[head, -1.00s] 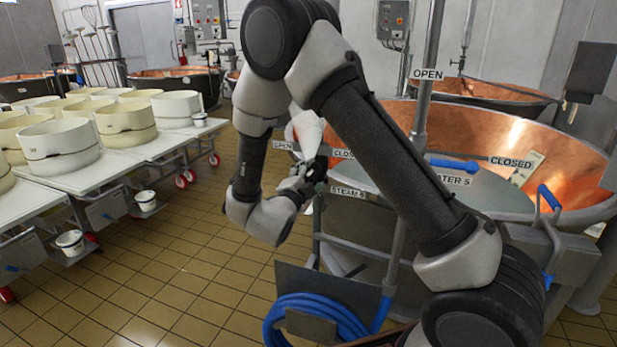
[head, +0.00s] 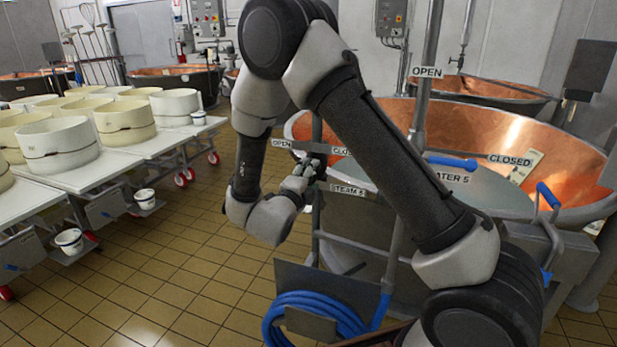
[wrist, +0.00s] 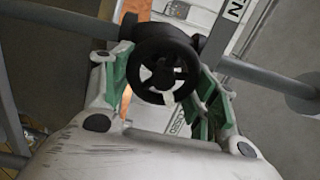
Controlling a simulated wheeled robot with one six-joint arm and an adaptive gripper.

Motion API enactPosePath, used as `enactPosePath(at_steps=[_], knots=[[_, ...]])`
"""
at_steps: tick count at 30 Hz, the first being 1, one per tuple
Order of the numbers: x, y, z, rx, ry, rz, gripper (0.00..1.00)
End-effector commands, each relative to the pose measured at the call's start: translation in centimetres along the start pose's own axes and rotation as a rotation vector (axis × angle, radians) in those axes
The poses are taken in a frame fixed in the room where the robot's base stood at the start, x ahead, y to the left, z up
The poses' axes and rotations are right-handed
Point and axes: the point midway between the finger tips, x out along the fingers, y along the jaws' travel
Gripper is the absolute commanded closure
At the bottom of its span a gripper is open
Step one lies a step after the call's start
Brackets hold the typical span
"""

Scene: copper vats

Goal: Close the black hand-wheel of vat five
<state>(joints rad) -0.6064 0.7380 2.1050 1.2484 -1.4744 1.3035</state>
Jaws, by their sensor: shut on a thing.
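In the wrist view the black hand-wheel (wrist: 165,60) sits between the green-padded fingers of my gripper (wrist: 166,85). My gripper is shut on it, one finger on each side. A pale mark (wrist: 168,98) shows at the lower part of the wheel. In the head view my gripper (head: 305,175) is at the pipework on the near left side of vat five (head: 390,120), a large copper vat. The STEAM 5 label (head: 347,190) is just right of the gripper. OPEN (head: 281,143) and partly hidden CLOSED (head: 342,151) labels are above it. The wheel is mostly hidden there.
A blue lever (head: 452,163) is by the WATER 5 label (head: 455,178); another blue handle (head: 548,196) is at right. A coiled blue hose (head: 290,310) hangs low in front. White tables (head: 100,160) with cheese moulds stand left. Tiled floor (head: 180,265) between is clear.

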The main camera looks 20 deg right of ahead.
Motion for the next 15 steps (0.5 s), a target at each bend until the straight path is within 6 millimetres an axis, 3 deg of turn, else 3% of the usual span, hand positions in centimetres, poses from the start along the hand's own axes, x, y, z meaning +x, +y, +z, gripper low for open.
enactPosePath(at_steps=[7, 8, 9, 11, 15], knots=[[-0.03, 0.10, -0.05, 0.000, 0.001, 0.003, 0.65], [-0.03, 0.10, -0.05, 0.000, 0.001, 0.003, 0.38], [-0.03, 0.10, -0.04, 0.000, 0.001, 0.003, 0.31], [-0.02, 0.09, -0.03, 0.000, 0.001, 0.002, 0.20], [-0.02, 0.06, -0.02, 0.000, 0.000, 0.002, 0.19]])
